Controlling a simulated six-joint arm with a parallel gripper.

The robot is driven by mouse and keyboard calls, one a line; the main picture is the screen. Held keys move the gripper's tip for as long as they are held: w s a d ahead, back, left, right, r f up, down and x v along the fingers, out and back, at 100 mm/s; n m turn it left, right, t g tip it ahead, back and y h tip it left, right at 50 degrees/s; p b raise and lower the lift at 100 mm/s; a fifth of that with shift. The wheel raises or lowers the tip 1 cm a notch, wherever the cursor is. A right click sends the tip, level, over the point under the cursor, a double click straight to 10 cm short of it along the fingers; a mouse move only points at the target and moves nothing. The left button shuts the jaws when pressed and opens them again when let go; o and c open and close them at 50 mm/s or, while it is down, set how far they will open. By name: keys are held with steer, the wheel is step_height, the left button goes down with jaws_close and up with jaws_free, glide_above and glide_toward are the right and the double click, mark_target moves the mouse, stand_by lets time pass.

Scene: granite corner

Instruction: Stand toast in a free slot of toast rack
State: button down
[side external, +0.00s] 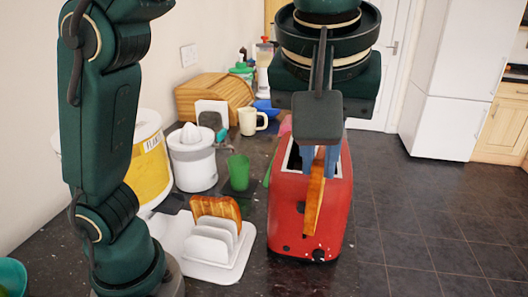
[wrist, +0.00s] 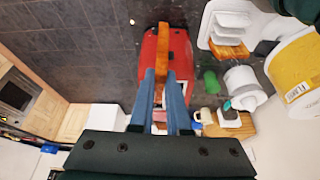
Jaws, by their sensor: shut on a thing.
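My gripper (side external: 320,163) is shut on a slice of toast (side external: 315,205), held upright by its upper end. The toast hangs over or in front of the red toaster (side external: 282,222); I cannot tell its exact height above it. In the wrist view the held toast (wrist: 163,48) sits between the blue fingers (wrist: 162,78), over the toaster (wrist: 182,52). The white toast rack (side external: 235,268) stands left of the toaster. Another slice of toast (side external: 217,207) stands in its rear slot, and the front slots look empty. The rack (wrist: 207,28) also shows at the wrist view's upper right.
A mug (side external: 252,121) and wooden bread bin (side external: 212,92) are farther back. Dark counter lies clear in front of the toaster.

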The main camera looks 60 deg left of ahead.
steer(key=shift+s+d, duration=0.5)
steer(key=shift+s, duration=0.1)
steer(key=shift+s+d+f+n+y, duration=0.1)
steer(key=shift+s+f+n+y, duration=0.15)
steer(key=shift+n, duration=0.45)
steer(key=s+a+f+n+g, duration=0.3)
steer(key=a+n+g, duration=0.1)
steer(key=a+n, duration=0.45)
steer(key=s+a+f+n+g, duration=0.2)
steer(key=a+f+n+g, duration=0.1)
steer(key=a+n, duration=0.55)
steer(key=shift+n+y, duration=0.25)
steer(key=shift+n, duration=0.05)
steer(key=shift+s+d+f, duration=0.1)
steer(key=shift+d+f, duration=0.1)
steer(key=shift+f, duration=2.15)
steer(key=shift+d+f, duration=0.2)
steer(key=shift+f, duration=2.15)
steer(key=c, duration=0.8)
jaws_free()
